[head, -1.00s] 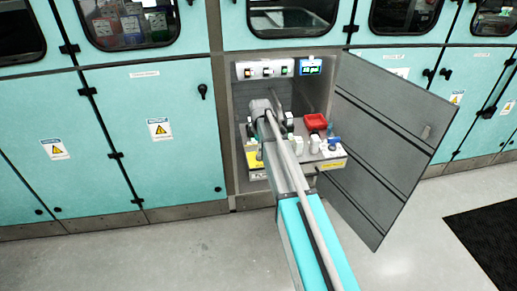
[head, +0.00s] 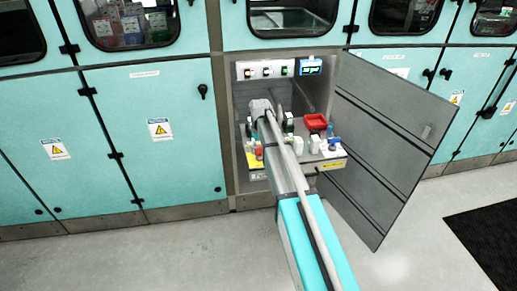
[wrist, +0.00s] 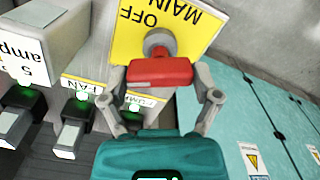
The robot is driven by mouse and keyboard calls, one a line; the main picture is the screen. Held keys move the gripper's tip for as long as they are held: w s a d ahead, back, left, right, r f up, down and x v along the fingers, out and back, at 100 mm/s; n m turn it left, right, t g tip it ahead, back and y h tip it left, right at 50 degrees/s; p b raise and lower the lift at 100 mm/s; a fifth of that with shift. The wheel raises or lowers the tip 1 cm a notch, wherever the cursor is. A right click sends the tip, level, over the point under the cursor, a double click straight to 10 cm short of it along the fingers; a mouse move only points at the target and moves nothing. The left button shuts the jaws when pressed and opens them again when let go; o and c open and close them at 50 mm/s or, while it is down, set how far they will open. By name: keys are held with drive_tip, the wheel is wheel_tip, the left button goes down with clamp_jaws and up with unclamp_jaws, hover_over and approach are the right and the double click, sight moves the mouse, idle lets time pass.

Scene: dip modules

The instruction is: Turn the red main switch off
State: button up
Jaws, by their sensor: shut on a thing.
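The red main switch (wrist: 160,72) has a red bar handle on a round grey hub, in front of a yellow plate (wrist: 125,38) lettered MAIN and OFF, upside down in the wrist view. My gripper (wrist: 162,76) has a finger at each end of the red handle and is shut on it. The handle lies nearly level across the wrist picture. In the head view my arm reaches into the open cabinet and hides the switch and my fingertips.
Beside the switch in the wrist view are black switches with green lights (wrist: 73,125) and a white box (wrist: 45,35). In the head view a red tray (head: 315,121) and small items stand on the cabinet shelf. The open grey door (head: 385,140) is to the right.

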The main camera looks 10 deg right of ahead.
drive_tip(key=m, duration=0.5)
idle(0.4)
drive_tip(key=o, duration=1)
drive_tip(key=shift+c, duration=0.2)
drive_tip(key=s, duration=3)
wheel_tip(320, 180, up, 16)
drive_tip(key=w+p, duration=0.1)
drive_tip(key=p, duration=1.4)
drive_tip(key=shift+a+f, duration=0.2)
drive_tip(key=shift+f, duration=0.05)
